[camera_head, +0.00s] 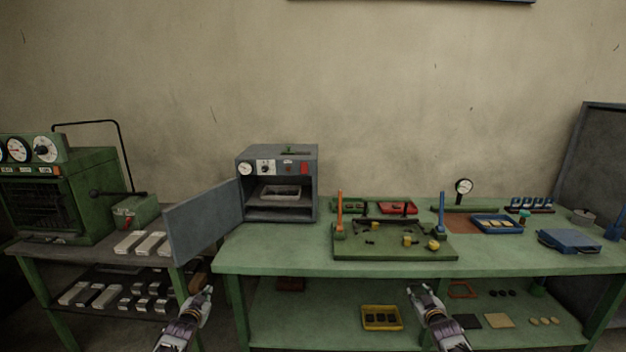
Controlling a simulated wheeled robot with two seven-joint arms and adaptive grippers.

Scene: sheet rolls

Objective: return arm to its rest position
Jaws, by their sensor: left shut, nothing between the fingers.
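My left gripper (205,294) is at the bottom left of the view, in front of the gap between the two tables. It looks shut, with nothing between its fingers, and it touches nothing that I can see. My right gripper (420,290) is at the bottom right of centre, in front of the green table's lower shelf. Its fingertips are small and its jaw state is unclear. Both arms come up from the bottom edge of the picture.
A grey oven (278,156) stands with its door (203,222) swung open to the left, a tray (280,192) inside. The green table (290,262) holds a green fixture board (395,254) and a blue case (570,241). A green machine (80,190) stands left. A yellow bin (381,327) sits below.

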